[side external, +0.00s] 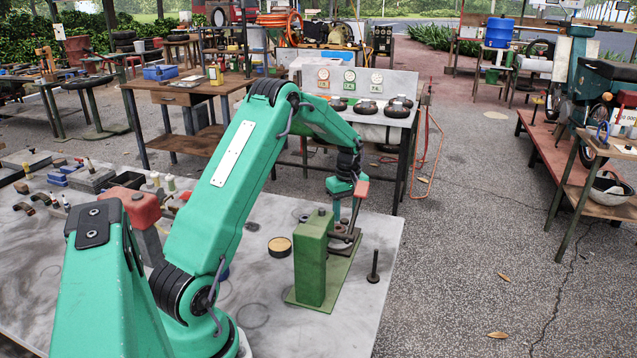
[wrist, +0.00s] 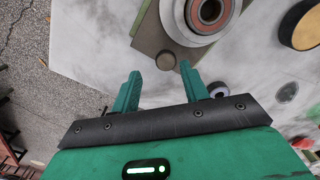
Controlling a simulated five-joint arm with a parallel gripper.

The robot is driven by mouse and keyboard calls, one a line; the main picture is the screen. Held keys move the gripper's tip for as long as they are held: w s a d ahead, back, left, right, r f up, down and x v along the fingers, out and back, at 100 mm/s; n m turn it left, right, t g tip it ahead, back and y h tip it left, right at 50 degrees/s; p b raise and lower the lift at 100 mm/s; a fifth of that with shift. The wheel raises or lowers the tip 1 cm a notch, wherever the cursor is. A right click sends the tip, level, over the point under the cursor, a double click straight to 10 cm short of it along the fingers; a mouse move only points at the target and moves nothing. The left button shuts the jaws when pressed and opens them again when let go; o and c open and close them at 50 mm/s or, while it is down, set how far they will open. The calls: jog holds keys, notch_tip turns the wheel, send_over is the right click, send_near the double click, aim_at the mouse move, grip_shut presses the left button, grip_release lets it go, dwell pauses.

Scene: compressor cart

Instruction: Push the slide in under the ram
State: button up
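The green press (side external: 312,265) stands on a flat green base on the grey table. Its ram cannot be made out from here. The slide (wrist: 155,38) is a grey-green plate carrying a bearing (wrist: 207,12) in a metal ring, with a small dark knob (wrist: 166,60) at its near edge. In the side view, the ring and slide (side external: 345,240) show partly behind the press post. My gripper (wrist: 159,70) is open, its two green fingers on either side of the knob, with gaps visible. In the side view my gripper (side external: 346,218) points down just above the slide; contact is unclear.
A black upright pin (side external: 374,266) stands right of the press, near the table's edge. A round brass-topped disc (side external: 280,246) lies left of it and also shows in the wrist view (wrist: 303,25). A red-topped block (side external: 140,210) and small parts crowd the left. Bare tabletop (side external: 275,290) lies left of the base.

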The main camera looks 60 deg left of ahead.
notch_tip(320, 180, up, 7)
jog(key=s+d+r+m, duration=0.2)
jog(key=d+r, duration=0.2)
jog(key=d, duration=0.1)
jog(key=s+d+r+m+t, duration=0.1)
jog(key=s+d+r+m, duration=0.1)
jog(key=d+r+m, duration=0.1)
jog(key=s+d+r+m+t, duration=0.1)
jog(key=s+d+r+m, duration=0.1)
jog(key=d+r, duration=0.3)
jog(key=shift+s+d+r+m+y, duration=0.1)
jog(key=shift+d+r+m+y, duration=0.1)
jog(key=shift+d, duration=0.4)
jog(key=shift+d+r+m+y, duration=0.1)
jog(key=shift+d+y, duration=0.1)
jog(key=shift+d, duration=0.4)
jog(key=s+d+r+m+t, duration=0.2)
jog(key=s+d+m, duration=0.3)
jog(key=s+d, duration=0.3)
jog(key=shift+s+d+r, duration=0.2)
jog(key=shift+s+r, duration=0.2)
jog(key=shift+r, duration=0.05)
jog(key=shift+r, duration=0.1)
